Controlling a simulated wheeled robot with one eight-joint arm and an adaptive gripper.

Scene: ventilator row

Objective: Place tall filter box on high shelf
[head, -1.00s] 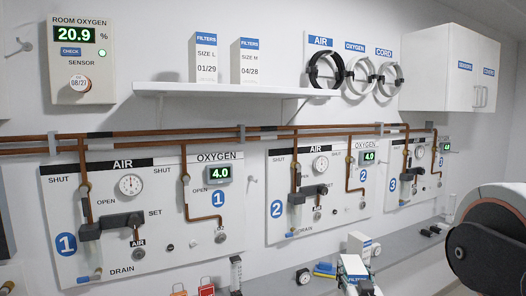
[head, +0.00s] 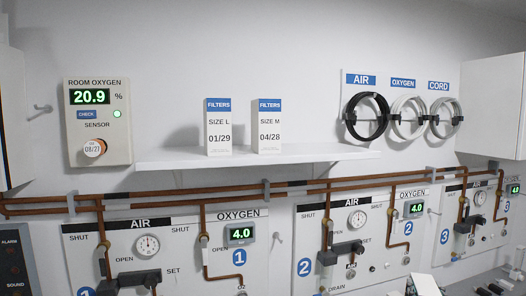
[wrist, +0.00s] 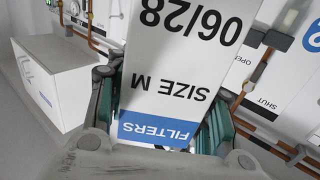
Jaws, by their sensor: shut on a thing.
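My gripper (wrist: 163,112) is shut on a white filter box (wrist: 180,55) in the wrist view. Its blue FILTERS band is near the palm, and its print, SIZE M and 06/28, appears upside down. The far end of the box is cut off by the frame. The high shelf (head: 250,160) is a white wall ledge in the head view. On it stand two upright white boxes, a SIZE L box (head: 219,130) marked 01/29 and a SIZE M box (head: 267,130) marked 04/28, with a gap between them.
The shelf is bare right of the SIZE M box. Coiled hoses (head: 367,116) hang above its right end. Copper pipes (head: 150,202) run below it. A white cabinet (head: 490,105) is at right. A white box-like thing (wrist: 58,88) shows left in the wrist view.

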